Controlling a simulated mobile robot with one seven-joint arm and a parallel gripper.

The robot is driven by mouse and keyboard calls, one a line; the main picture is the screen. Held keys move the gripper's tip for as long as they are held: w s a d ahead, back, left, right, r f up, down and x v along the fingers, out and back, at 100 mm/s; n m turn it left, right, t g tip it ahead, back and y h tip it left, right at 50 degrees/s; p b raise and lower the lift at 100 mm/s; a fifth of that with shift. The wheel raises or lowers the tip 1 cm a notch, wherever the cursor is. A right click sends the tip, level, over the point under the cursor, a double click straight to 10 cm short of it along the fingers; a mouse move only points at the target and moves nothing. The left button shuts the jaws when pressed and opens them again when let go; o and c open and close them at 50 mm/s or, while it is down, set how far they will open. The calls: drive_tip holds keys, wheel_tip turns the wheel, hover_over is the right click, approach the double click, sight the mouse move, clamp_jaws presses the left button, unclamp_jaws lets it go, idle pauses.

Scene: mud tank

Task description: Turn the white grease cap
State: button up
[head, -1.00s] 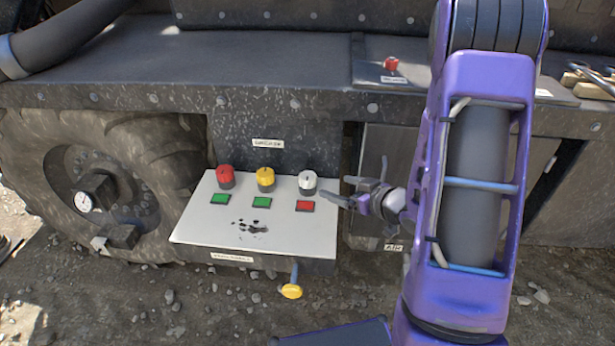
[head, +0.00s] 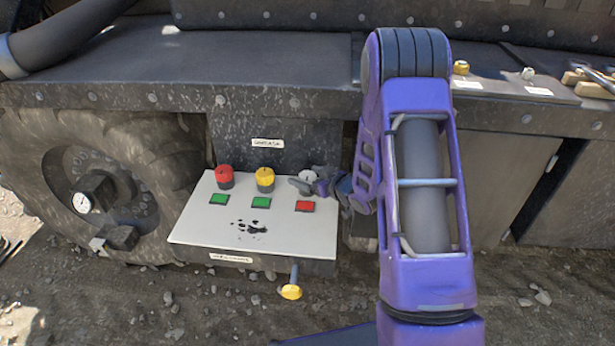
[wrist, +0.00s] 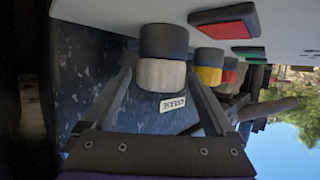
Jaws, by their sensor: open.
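The white grease cap (head: 307,174) stands on a dark base at the right end of a row of caps on the light panel (head: 200,233). My gripper (head: 303,184) is at this cap, coming from the right, and partly covers it in the head view. In the wrist view the white cap (wrist: 162,75) lies between the two open fingers of my gripper (wrist: 160,88), with one finger on each side. The jaws are not closed on it; whether a finger touches it I cannot tell.
A yellow cap (head: 265,179) and a red cap (head: 225,176) stand to the left in the same row. Green and red (head: 305,206) pads lie in front of the caps. A yellow knob (head: 291,292) hangs below the panel. A big wheel (head: 60,170) is at the left.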

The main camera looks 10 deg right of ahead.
drive_tip(key=c, duration=1.4)
drive_tip(key=shift+o, duration=0.2)
